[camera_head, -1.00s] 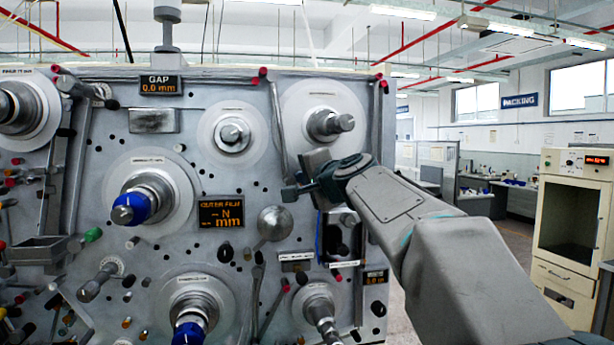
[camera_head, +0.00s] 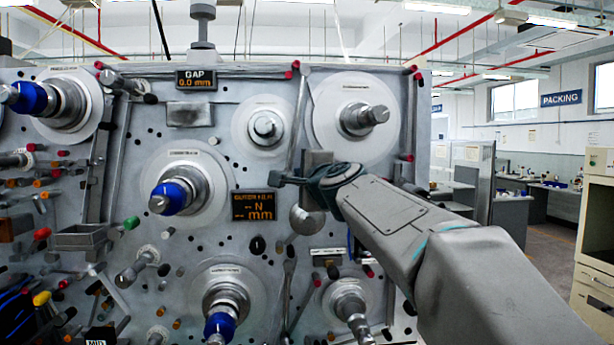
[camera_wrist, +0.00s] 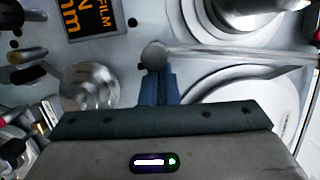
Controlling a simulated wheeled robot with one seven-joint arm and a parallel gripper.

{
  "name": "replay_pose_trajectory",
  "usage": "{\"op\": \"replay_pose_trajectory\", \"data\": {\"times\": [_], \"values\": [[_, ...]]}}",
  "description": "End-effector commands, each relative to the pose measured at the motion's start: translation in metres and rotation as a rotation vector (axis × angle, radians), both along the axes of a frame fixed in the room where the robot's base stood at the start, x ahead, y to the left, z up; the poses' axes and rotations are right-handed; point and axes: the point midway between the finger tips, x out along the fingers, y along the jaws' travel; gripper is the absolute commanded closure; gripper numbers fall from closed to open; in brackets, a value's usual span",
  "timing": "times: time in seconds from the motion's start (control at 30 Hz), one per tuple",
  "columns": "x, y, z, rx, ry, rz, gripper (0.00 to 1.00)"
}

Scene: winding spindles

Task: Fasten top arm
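The top arm appears to be the slim metal bar (camera_head: 298,115) that hangs from a red-tipped pivot near the panel's upper edge, between two spindles. In the wrist view the bar (camera_wrist: 235,54) runs from the right to a grey ball end (camera_wrist: 153,55). My gripper (camera_head: 279,180) is at the bar's lower end. In the wrist view the fingers (camera_wrist: 157,88) lie side by side with little or no gap, their tips at the ball. The ball does not look clasped between them; whether they touch it is unclear. My gripper hides part of the bar's lower end in the head view.
A spindle with a pale disc (camera_head: 360,117) is right of the bar, a smaller one (camera_head: 266,129) left. The outer film display (camera_head: 254,206) and a round silver knob (camera_head: 307,219) are just below. Several pegs and spindles stick out of the panel.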

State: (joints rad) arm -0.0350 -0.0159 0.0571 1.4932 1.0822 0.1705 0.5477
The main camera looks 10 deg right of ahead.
Motion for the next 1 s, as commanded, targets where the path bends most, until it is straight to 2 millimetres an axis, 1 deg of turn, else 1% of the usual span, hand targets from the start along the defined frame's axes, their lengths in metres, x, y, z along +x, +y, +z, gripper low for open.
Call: {"op": "replay_pose_trajectory", "data": {"times": [0.03,0.17,0.27,0.37,0.4,0.6,0.7,0.83,1.0], "values": [[-0.001,0.006,0.000,0.000,0.000,0.014,1.00],[-0.001,-0.002,-0.001,0.000,-0.002,0.012,1.00],[-0.001,-0.020,-0.004,0.001,-0.001,0.007,1.00],[0.000,-0.043,-0.005,0.002,-0.002,0.001,1.00],[-0.010,-0.045,-0.001,0.003,-0.005,0.004,1.00],[-0.050,-0.054,-0.001,0.003,-0.004,0.002,1.00],[-0.067,-0.059,-0.001,0.002,-0.003,0.002,1.00],[-0.084,-0.063,-0.001,0.003,-0.001,0.004,1.00],[-0.095,-0.065,-0.001,0.002,-0.001,0.004,1.00]]}}
